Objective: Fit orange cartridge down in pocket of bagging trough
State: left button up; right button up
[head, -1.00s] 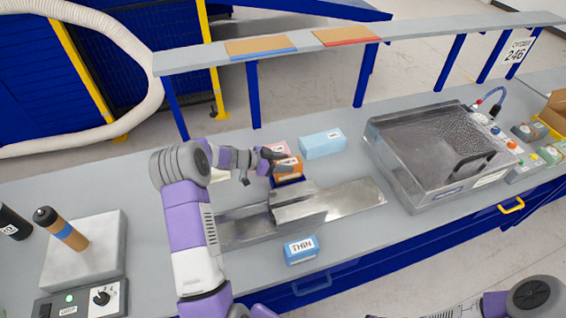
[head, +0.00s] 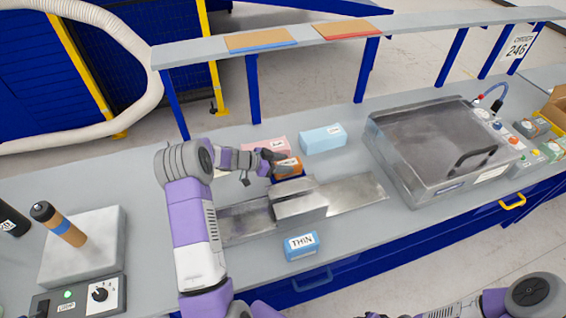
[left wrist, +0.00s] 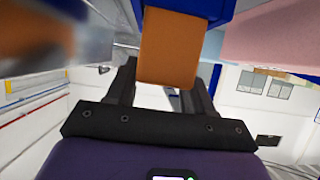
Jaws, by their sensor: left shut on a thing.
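The orange cartridge (head: 290,165) is at the blue pocket (head: 290,180) on the back side of the metal bagging trough (head: 243,222). My left gripper (head: 277,163) is shut on the cartridge from the left. In the left wrist view the orange cartridge (left wrist: 168,55) is between the dark fingers (left wrist: 168,88), with a blue part (left wrist: 215,12) close against its far end. I cannot tell how deep the cartridge sits in the pocket. My right gripper is out of view.
A pink block (head: 262,147) and a light blue block (head: 323,139) stand behind the trough. A blue block marked THIN (head: 301,246) lies in front. A metal sealer (head: 435,150) is to the right. A raised shelf (head: 380,33) spans the back.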

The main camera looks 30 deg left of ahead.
pick_arm(q)
jog(key=shift+f, duration=0.35)
jog(key=shift+f+b, duration=0.3)
jog(key=shift+f, duration=0.05)
jog(key=shift+f, duration=0.35)
dwell(0.4)
jog(key=o, duration=1.3)
jog(key=shift+f, duration=0.1)
jog(key=s+a+r+p, duration=0.1)
jog(key=r+p, duration=0.1)
jog(key=s+a+r+p, duration=0.1)
jog(key=s+r+p, duration=0.1)
jog(key=s+a+r+p, duration=0.2)
jog(key=shift+r, duration=0.1)
dwell(0.4)
